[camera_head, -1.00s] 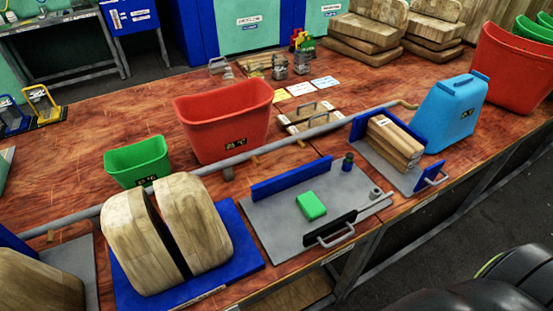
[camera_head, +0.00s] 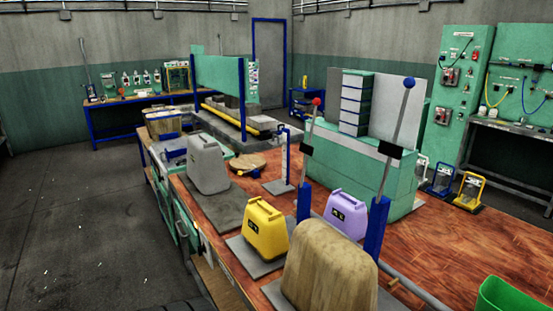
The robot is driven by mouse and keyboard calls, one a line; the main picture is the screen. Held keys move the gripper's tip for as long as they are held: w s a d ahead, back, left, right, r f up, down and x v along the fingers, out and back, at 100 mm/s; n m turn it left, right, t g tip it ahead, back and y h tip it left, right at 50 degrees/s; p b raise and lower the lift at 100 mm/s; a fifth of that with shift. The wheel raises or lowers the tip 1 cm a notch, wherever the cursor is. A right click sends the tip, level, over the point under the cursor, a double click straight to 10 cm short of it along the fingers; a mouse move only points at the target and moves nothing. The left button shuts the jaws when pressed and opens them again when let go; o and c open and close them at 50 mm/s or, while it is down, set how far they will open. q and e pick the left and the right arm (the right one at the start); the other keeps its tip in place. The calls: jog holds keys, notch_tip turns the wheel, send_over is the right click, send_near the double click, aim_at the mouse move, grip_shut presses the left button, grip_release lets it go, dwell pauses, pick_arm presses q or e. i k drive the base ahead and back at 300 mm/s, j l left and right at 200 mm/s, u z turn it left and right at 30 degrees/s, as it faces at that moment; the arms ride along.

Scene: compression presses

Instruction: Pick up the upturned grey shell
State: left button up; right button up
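A grey shell (camera_head: 207,163) stands on a dark grey plate (camera_head: 222,210) near the left edge of the wooden bench, left of the picture's middle. It is narrower at the top and looks like the upturned one. Its underside and far side are hidden. Neither of my grippers is in view.
A yellow shell (camera_head: 265,232), a lilac shell (camera_head: 347,212) and a wooden block (camera_head: 330,270) stand nearer on the bench (camera_head: 455,240). Two upright levers (camera_head: 305,160) rise beside them. A green bin (camera_head: 510,298) is at lower right.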

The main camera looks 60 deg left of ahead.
aim_at(206, 168)
jog(key=k+j+u, duration=0.1)
jog(key=k+u, duration=0.2)
jog(key=k, duration=0.35)
jog(key=j+u, duration=0.1)
jog(key=u, duration=0.75)
jog(key=i+j+u, duration=0.1)
jog(key=u, duration=0.75)
jog(key=i+j, duration=0.2)
jog(key=i, duration=0.2)
jog(key=i+j+u, duration=0.15)
jog(key=i, duration=0.2)
jog(key=z, duration=1.55)
jog(key=u, duration=1.55)
